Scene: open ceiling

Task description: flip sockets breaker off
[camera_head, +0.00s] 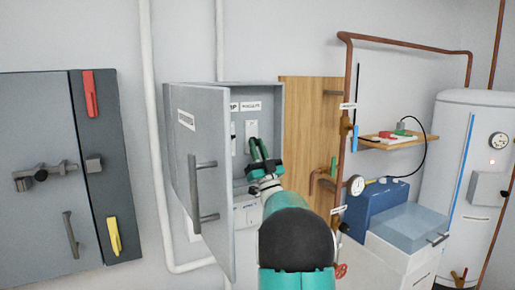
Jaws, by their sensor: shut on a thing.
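The grey breaker box (271,103) is on the wall with its door (204,150) swung open to the left. Inside, a white breaker (251,128) sits under a small label (250,106) at the right, whose text is too small to read surely. Another label, ending in "P" (234,107), is to its left, with a second breaker partly hidden by the door edge. My green gripper (256,145) reaches into the box, its fingertips shut at the lower part of the right breaker. The fingers hide the breaker's lever, so its position cannot be told.
The open door with its handle (194,190) stands close left of my arm. A wooden board (304,110), copper pipe (349,90) and valves are on the right. A blue box (373,211) and white tank (482,140) stand farther right. A grey cabinet (40,220) is at left.

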